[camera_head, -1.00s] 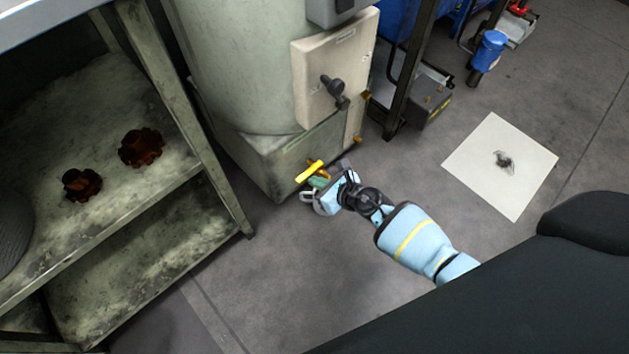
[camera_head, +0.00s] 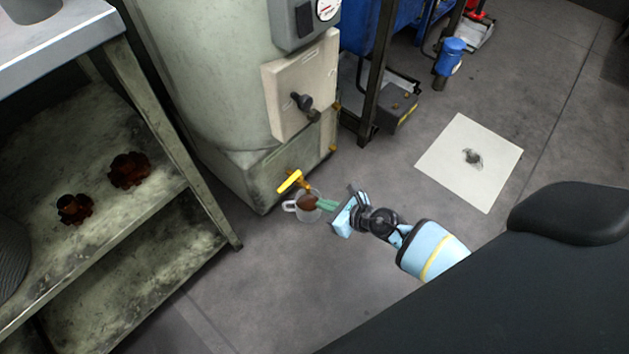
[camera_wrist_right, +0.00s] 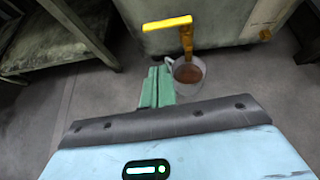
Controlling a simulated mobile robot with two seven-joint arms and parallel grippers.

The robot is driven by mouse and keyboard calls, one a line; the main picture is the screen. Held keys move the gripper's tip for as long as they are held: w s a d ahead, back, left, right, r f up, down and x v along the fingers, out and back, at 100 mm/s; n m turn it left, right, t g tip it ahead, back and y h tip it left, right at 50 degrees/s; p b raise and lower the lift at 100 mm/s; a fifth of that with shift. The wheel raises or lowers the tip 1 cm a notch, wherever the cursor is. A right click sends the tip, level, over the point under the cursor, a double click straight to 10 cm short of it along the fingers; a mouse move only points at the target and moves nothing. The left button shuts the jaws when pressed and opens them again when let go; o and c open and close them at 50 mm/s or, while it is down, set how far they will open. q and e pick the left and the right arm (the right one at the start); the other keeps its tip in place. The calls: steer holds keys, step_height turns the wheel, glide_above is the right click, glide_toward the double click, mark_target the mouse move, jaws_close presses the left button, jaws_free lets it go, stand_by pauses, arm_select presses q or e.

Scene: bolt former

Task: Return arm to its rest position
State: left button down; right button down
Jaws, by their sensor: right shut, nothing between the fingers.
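My right arm comes in from the lower right in the head view. Its gripper (camera_head: 326,203) has green fingers that are shut and empty, beside a mug (camera_head: 303,208) with brown contents. The mug stands under the yellow-handled tap (camera_head: 291,181) at the foot of the pale tank (camera_head: 205,75). In the right wrist view the shut fingers (camera_wrist_right: 156,88) lie just left of the mug (camera_wrist_right: 187,76), and the yellow tap handle (camera_wrist_right: 167,23) is above them. My left gripper is not in view.
A worn metal shelf (camera_head: 160,205) with two rusty flower-shaped parts (camera_head: 129,170) stands at left. A white sheet with a dark mark (camera_head: 455,180) lies on the floor at right. Blue machinery (camera_head: 375,30) is at the back. The grey floor around my right arm is clear.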

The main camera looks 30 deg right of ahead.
steer(key=p+v, duration=0.1)
steer(key=v, duration=0.2)
steer(key=shift+s+r, duration=0.1)
steer(key=shift+s, duration=0.2)
steer(key=shift+r, duration=0.1)
